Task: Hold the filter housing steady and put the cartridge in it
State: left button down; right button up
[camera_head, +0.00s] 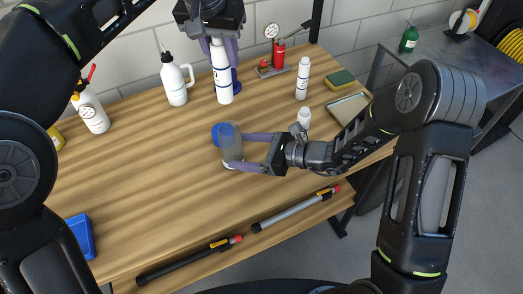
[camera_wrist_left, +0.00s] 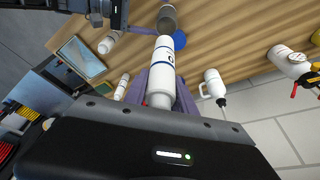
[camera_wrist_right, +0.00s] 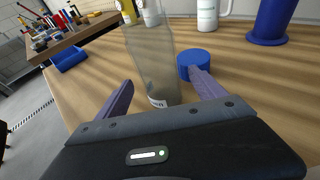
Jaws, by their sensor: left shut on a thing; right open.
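The filter housing, a translucent grey cylinder (camera_head: 235,150), stands upright on the table; it also shows in the right wrist view (camera_wrist_right: 150,62). My right gripper (camera_wrist_right: 160,82) is open, its fingers on either side of the housing with gaps visible. The cartridge, a white cylinder with dark bands (camera_head: 223,78), is upright in my left gripper (camera_head: 219,46), which is shut on its upper part, behind the housing. The cartridge also shows in the left wrist view (camera_wrist_left: 162,65). A round blue cap (camera_wrist_right: 197,65) lies beside the housing, near my right fingertip.
A blue flanged stand (camera_wrist_right: 268,22) is behind the cartridge. A white jug (camera_head: 176,82) and a spray bottle (camera_head: 93,112) stand at left. White bottles (camera_head: 302,78), a red pump with gauge (camera_head: 279,56) and a tray (camera_head: 349,107) are at right.

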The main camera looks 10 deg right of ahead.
aim_at(232, 150)
jog(key=shift+x, duration=2.05)
jog(key=shift+c, duration=0.2)
grip_shut()
